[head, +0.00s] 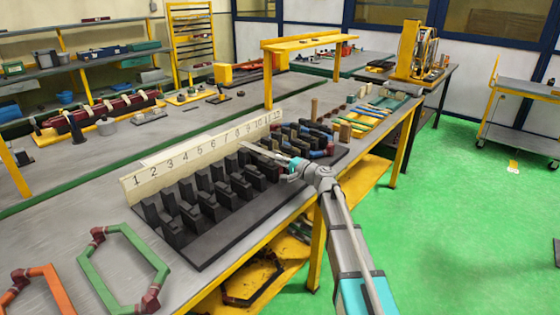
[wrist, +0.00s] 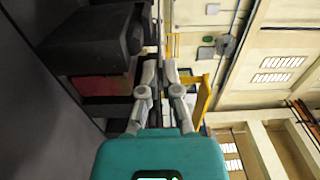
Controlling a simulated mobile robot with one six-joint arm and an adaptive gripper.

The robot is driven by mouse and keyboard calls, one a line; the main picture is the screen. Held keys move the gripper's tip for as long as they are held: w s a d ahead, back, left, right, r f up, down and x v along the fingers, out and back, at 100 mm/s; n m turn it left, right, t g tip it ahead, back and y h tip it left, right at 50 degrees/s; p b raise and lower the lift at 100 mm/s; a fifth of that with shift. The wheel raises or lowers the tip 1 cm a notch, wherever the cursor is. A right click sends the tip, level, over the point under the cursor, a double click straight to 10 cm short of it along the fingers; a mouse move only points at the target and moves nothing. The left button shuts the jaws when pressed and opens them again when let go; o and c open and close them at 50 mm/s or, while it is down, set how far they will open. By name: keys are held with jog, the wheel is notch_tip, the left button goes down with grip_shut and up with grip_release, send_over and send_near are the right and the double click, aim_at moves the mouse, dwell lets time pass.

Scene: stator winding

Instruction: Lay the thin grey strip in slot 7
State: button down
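A cream board (head: 135,187) numbered 1 to 12 stands behind a row of black slotted blocks (head: 197,193) on a dark base plate (head: 205,247). I cannot tell whether the strip touches a slot.
Green (head: 88,262) and orange (head: 58,285) hexagonal coils lie at the near left of the table. Coloured pieces (head: 318,137) fill the far end of the row. Wooden posts and coloured rods (head: 375,117) lie beyond. Open green floor (head: 470,230) is on the right.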

jog(key=shift+f+b, duration=0.75)
jog(key=shift+f, duration=0.05)
dwell(0.8)
jog(key=c, duration=0.7)
grip_release()
jog(key=shift+s, duration=0.1)
jog(key=shift+r+p, duration=0.95)
jog(key=shift+p, duration=0.05)
dwell(0.5)
notch_tip(320, 180, up, 7)
jog(key=p, duration=0.7)
jog(key=shift+r, duration=0.15)
dwell(0.4)
jog(key=shift+v, duration=5.9)
